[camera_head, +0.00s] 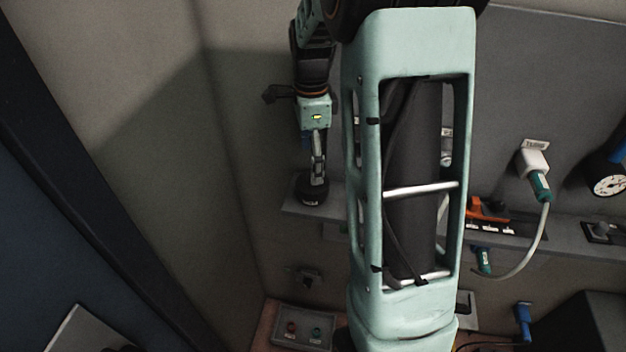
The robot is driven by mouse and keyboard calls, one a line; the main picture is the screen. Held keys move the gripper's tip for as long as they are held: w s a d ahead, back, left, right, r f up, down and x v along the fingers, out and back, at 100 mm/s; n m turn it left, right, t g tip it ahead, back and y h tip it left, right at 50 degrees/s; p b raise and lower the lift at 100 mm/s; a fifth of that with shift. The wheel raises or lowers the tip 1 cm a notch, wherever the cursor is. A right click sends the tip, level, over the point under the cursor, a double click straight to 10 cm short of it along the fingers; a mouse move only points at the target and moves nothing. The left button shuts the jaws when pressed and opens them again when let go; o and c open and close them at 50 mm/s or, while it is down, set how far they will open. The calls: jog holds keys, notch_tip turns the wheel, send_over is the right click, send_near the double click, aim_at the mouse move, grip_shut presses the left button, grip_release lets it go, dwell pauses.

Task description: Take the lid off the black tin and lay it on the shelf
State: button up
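The black tin (313,197) is a small dark round thing with a pale label, on the left end of the grey shelf (337,214). I cannot make out a seam between its lid and body at this size. My gripper (318,176) points down directly over the tin, its fingertips at or just above the top. The fingers are seen edge-on, so I cannot tell whether they are apart, closed, or touching the lid. My large pale green arm link hides the middle of the shelf.
Right of my arm, an orange tool (489,209) lies on the shelf. A white plug (534,160) with a teal end and looping cable hangs on the wall. A dial (608,181) is far right. A button box (303,328) sits below. Little bare shelf shows beside the tin.

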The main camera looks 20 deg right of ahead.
jog(key=shift+d+f+p, duration=0.2)
jog(key=shift+f+p, duration=0.4)
jog(key=shift+f, duration=2.3)
jog(key=shift+w, duration=0.1)
jog(key=c, duration=0.9)
